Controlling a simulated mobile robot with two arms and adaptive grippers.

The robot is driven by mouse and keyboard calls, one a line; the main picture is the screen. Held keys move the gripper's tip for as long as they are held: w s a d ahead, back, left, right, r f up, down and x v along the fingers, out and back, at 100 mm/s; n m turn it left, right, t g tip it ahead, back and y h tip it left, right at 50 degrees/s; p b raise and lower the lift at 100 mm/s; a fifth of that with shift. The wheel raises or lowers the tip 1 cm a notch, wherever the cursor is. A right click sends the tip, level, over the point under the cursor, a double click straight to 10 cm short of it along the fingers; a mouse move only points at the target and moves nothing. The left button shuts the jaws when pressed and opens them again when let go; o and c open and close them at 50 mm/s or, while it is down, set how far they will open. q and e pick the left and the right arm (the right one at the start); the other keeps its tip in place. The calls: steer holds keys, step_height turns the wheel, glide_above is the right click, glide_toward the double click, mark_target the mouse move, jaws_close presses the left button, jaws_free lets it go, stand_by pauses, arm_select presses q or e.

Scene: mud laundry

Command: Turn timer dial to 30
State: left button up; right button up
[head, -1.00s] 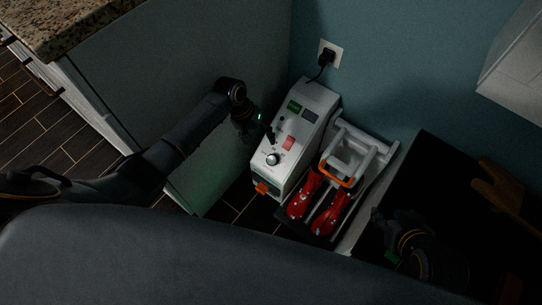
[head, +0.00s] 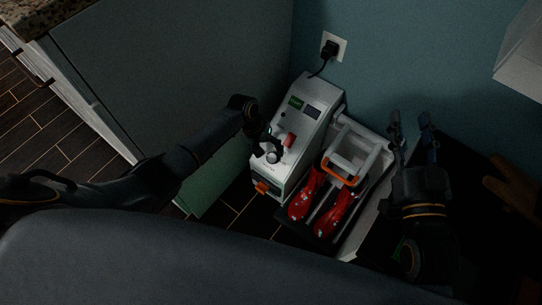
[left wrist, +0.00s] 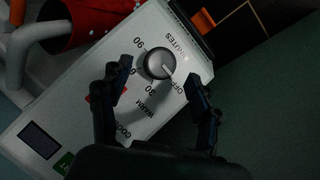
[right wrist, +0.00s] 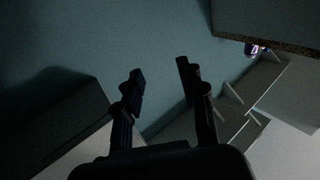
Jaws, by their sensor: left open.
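The timer dial (left wrist: 158,62) is a round silver knob on the white machine's sloped panel. In the left wrist view its marks read OFF, 30, 60 and 90, and its pointer line appears to face the OFF side. The dial also shows in the head view (head: 273,157). My left gripper (left wrist: 158,78) is open, with one finger on each side of the dial; contact is not clear. In the head view my left gripper (head: 265,146) is over the panel. My right gripper (head: 411,127) is open and empty, right of the machine.
The white machine (head: 318,90) has a red switch (head: 290,140) and a small display. Red boots (head: 333,214) sit on the rack beside it. A wall outlet (head: 333,46) with a plug is behind. A grey-green cabinet side stands left, a dark surface right.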

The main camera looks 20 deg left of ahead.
mark_target(272, 156)
arm_select(q)
steer(key=b+x, duration=0.1)
steer(key=x, duration=0.1)
steer(key=shift+d+f, duration=0.1)
steer(key=shift+f, duration=0.4)
arm_select(e)
step_height(272, 156, up, 7)
steer(key=s+t+y, duration=0.1)
steer(key=s+t, duration=0.1)
steer(key=t, duration=0.2)
steer(key=shift+a+f+y, duration=0.15)
steer(key=shift+a+y, duration=0.05)
steer(key=shift+y, duration=0.1)
arm_select(q)
steer(key=c, duration=1.1)
steer(key=shift+c, duration=0.2)
arm_select(e)
steer(key=shift+w, duration=0.1)
